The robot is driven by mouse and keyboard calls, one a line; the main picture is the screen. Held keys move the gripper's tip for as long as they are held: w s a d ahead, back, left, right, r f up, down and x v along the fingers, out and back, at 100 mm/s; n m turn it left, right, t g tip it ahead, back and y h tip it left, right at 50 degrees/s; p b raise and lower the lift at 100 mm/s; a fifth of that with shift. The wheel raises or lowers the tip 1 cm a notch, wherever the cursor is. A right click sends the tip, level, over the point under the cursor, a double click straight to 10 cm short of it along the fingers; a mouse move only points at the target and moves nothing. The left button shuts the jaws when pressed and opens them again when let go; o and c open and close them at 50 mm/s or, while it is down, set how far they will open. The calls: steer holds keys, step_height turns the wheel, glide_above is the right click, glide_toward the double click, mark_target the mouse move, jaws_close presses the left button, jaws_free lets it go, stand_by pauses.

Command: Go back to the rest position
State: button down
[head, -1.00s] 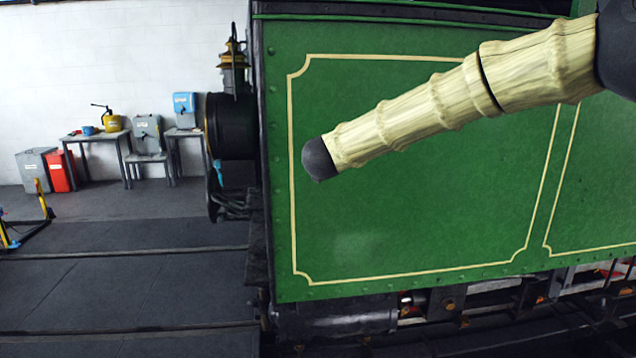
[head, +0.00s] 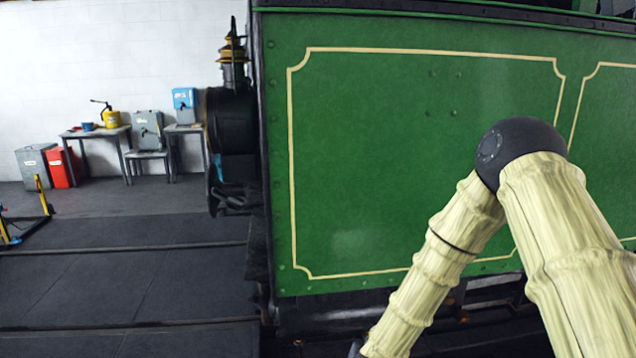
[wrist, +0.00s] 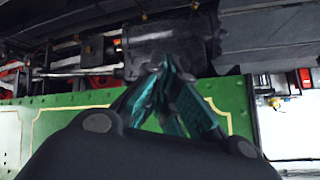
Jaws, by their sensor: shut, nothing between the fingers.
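My gripper (wrist: 166,75) shows in the wrist view, dark with teal finger parts. Its fingertips meet and nothing shows between them. Behind it in that view are the green side panel (wrist: 60,110) of the steam tram and a dark cylinder (wrist: 170,42) of its running gear; the picture appears upside down. In the head view my arm is bent in front of the tram's green panel (head: 390,160), its cream lower link running down past the bottom edge. The gripper itself is out of that view.
The tram fills the right side. At the back left stand a table (head: 95,134) with a yellow can (head: 112,119), a chair with a grey box (head: 147,128), a blue box (head: 185,100), a red bin (head: 60,168) and a grey bin (head: 37,162). Open floor lies left of the tram.

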steer(key=s+d+f+n+g, duration=0.2)
steer(key=s+d+f+g, duration=0.1)
steer(key=s+f, duration=0.8)
steer(key=s+d+f+g, duration=0.2)
steer(key=s, duration=0.9)
steer(key=s+d+f+n+g, duration=0.1)
steer(key=s+d+f+g, duration=0.1)
steer(key=s, duration=0.8)
steer(key=s+d+f+n+g, duration=0.1)
steer(key=s+d+f, duration=0.3)
steer(key=s, duration=0.7)
steer(key=shift+s+g+b, duration=0.3)
steer(key=shift+s+g, duration=0.05)
steer(key=shift+g, duration=0.35)
